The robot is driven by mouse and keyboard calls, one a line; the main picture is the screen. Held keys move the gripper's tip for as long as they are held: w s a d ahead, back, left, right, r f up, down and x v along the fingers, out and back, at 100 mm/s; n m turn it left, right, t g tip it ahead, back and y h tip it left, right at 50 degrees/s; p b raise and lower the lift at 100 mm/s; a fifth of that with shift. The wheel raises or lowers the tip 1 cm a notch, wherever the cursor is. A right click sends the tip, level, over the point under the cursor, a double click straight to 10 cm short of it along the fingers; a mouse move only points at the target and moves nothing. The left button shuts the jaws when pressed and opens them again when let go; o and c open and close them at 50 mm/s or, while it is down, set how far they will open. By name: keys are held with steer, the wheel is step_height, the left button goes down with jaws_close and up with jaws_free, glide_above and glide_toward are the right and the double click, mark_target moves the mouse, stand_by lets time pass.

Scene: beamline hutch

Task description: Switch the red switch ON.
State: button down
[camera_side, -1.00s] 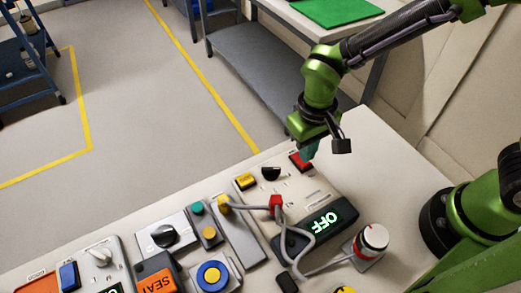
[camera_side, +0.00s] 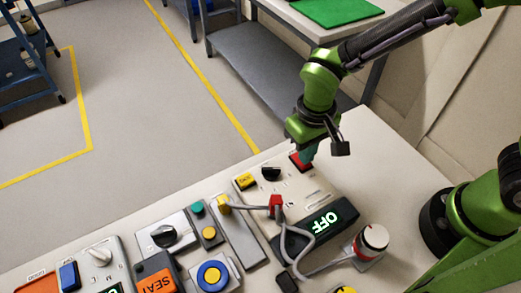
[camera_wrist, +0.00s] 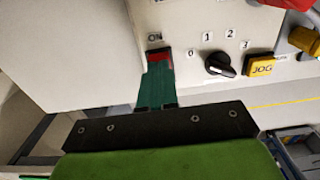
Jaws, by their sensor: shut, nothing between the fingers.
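The red switch (camera_side: 298,161) sits at the far right corner of a pale control panel in the side view. In the wrist view the red switch (camera_wrist: 158,54) shows below an "ON" label, partly hidden by my fingers. My gripper (camera_side: 308,155) points down with its teal fingers closed and empty. Its tips are at the red switch and overlap it in both views; I cannot tell whether they press on it. The wrist view also shows my gripper (camera_wrist: 157,80).
Beside the switch are a black knob (camera_side: 270,173) and a yellow JOG button (camera_side: 245,181). A red plug (camera_side: 276,203) with a looped grey cable stands nearer. A round red-and-white knob (camera_side: 373,240) stands to the right. Other panels crowd the left; the table's right part is clear.

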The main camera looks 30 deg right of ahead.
steer(key=shift+f, duration=0.65)
steer(key=shift+r, duration=3.55)
